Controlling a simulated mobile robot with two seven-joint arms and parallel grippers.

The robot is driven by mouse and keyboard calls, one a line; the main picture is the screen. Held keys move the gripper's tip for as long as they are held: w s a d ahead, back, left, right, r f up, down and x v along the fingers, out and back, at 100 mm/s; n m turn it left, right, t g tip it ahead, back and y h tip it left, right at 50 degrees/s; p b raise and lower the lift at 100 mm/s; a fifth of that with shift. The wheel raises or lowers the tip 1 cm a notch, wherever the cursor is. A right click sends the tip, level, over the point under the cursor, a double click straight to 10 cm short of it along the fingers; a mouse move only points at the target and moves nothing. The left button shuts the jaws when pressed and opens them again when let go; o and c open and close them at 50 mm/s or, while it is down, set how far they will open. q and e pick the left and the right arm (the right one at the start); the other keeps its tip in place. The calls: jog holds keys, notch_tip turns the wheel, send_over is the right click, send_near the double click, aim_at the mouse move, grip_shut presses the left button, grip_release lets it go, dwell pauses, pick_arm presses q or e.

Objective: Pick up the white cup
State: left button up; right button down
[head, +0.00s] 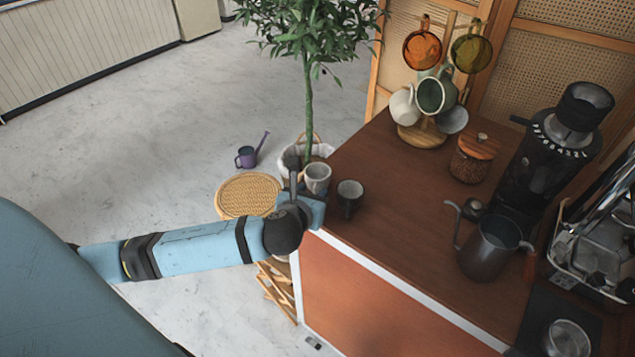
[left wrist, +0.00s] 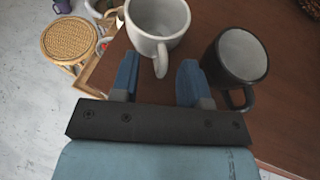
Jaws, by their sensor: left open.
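The white cup (head: 317,178) stands upright at the left corner of the brown cart top. It also shows at the top of the left wrist view (left wrist: 158,22), with its handle pointing toward my gripper. My left gripper (head: 296,190) is at that corner, right by the cup. In the left wrist view the two blue fingers (left wrist: 157,75) are apart, with the cup's handle between them and nothing gripped. Whether a finger touches the cup I cannot tell. My right gripper is not in view.
A dark cup (head: 350,198) stands close to the right of the white cup; it is near the right finger in the wrist view (left wrist: 236,60). A grey kettle (head: 487,248), a lidded jar (head: 473,160) and a mug tree (head: 423,133) stand farther off. A wicker stool (head: 249,194) is beside the cart.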

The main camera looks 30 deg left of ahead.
pick_arm(q)
jog(key=shift+w+a+f, duration=0.1)
jog(key=shift+w, duration=0.1)
grip_shut()
jog(key=shift+r, duration=0.2)
